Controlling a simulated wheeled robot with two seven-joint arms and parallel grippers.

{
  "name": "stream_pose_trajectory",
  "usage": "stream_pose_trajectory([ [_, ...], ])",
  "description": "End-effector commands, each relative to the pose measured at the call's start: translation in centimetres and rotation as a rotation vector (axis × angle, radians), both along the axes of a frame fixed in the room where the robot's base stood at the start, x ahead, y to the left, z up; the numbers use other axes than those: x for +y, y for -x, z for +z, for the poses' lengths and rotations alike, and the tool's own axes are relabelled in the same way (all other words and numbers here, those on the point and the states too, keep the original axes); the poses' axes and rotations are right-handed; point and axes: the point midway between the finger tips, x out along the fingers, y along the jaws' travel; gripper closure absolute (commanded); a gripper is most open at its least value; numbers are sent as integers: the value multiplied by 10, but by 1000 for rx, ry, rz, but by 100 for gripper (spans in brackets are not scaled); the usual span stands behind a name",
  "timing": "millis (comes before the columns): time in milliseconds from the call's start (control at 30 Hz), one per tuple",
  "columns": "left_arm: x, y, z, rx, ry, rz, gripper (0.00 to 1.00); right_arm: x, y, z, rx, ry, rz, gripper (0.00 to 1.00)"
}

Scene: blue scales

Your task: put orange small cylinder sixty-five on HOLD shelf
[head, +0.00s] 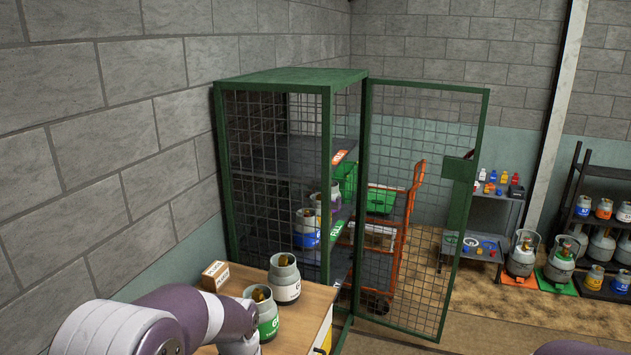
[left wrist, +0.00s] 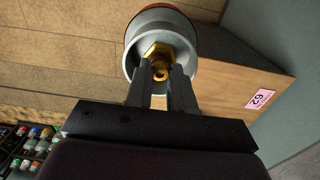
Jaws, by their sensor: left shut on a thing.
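My left gripper (left wrist: 160,78) is shut on the brass valve of a small cylinder (left wrist: 133,50) in the left wrist view. The cylinder shows a grey collar and an orange-brown band at the top edge; its number is hidden. In the head view my left arm enters at lower left, with the gripper and held cylinder not visible. A green mesh cage (head: 272,77) stands ahead with its door open. Inside, an upper shelf (head: 300,155) bears an orange-red tag (head: 340,157) I cannot read clearly. A lower shelf has a green tag (head: 337,231). My right gripper is not in view.
A wooden-topped counter (head: 313,309) holds a grey-and-white cylinder (head: 285,283), a green-banded cylinder (head: 264,316) and a small box (head: 215,274). A blue-banded cylinder (head: 306,238) stands in the cage. The open mesh door (head: 420,210) and an orange trolley (head: 409,205) are to the right.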

Motion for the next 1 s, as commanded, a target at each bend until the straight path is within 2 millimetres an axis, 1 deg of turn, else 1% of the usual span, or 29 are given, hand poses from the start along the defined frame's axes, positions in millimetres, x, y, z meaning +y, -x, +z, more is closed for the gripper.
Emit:
stream_pose_trajectory([
  [267,7,-4,-14,-1,0,41,100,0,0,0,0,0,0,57],
  [433,15,-7,-29,0,0,85,100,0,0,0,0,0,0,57],
  [567,23,-10,-46,1,-1,132,100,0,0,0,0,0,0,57],
  [667,33,-11,-63,2,-1,182,100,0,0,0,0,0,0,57],
  [800,48,-12,-93,3,-1,264,100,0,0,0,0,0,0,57],
  [900,56,-11,-108,1,-1,309,100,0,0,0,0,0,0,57],
  [1000,62,-10,-118,1,-1,339,100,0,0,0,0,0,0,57],
])
